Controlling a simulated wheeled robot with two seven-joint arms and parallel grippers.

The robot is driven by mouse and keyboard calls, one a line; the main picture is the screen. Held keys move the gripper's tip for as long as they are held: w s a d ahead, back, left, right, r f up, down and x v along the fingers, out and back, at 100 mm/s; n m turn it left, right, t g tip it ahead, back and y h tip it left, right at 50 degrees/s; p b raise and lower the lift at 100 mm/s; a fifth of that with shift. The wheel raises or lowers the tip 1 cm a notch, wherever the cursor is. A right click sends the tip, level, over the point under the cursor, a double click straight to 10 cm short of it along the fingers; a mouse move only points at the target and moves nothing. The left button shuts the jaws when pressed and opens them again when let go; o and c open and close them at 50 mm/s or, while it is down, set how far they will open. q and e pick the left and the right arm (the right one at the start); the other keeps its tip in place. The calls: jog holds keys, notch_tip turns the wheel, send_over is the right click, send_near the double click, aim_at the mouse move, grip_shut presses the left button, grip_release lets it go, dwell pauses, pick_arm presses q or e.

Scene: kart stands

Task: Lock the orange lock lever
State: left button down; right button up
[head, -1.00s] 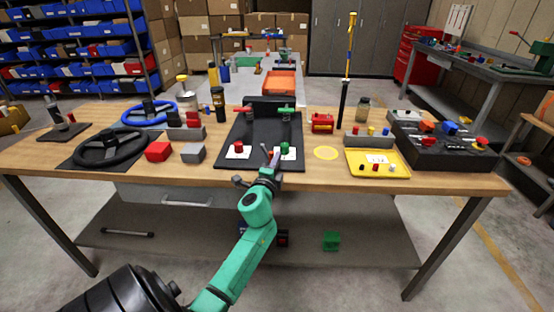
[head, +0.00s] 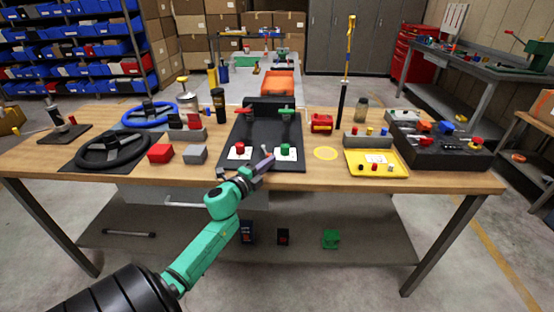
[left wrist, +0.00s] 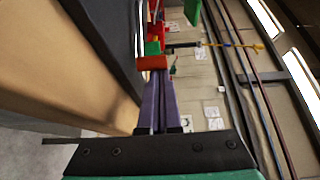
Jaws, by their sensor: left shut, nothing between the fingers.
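My left gripper (head: 267,160) is shut and empty over the front of a black panel (head: 263,125), between a red knob (head: 240,149) and a green knob (head: 285,149) on white cards. In the left wrist view its purple fingers (left wrist: 159,80) lie together, with an orange-red block (left wrist: 152,62) just past their tips; contact cannot be told. A red lever (head: 244,109) and a green lever (head: 286,110) sit farther back on the panel. A small orange part (head: 424,126) shows on the black box at right. Which piece is the orange lock lever is unclear. My right gripper is out of view.
Steering wheels (head: 114,149) and red and grey blocks (head: 160,153) are left of the panel. A yellow tray (head: 375,172) and a black control box (head: 445,153) are to its right. A tall pole (head: 347,75) stands behind. The wooden table's front edge is below the gripper.

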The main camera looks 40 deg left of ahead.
pick_arm(q)
jog(key=shift+s+a+f+m+h+b, duration=0.15)
jog(key=shift+s+a+m+h+b, duration=0.25)
jog(key=shift+s+a+m+h, duration=0.5)
jog(key=a+h, duration=0.1)
jog(key=s+a+m+h+b, duration=0.1)
jog(key=h, duration=0.1)
jog(key=shift+s+a, duration=0.3)
jog(key=shift+a, duration=0.05)
jog(key=shift+s+a+b, duration=0.2)
jog(key=shift+a+b, duration=0.05)
jog(key=shift+a, duration=0.3)
jog(key=shift+s+a+b, duration=0.2)
jog(key=shift+a, duration=0.3)
jog(key=shift+r, duration=0.2)
jog(key=shift+a, duration=0.15)
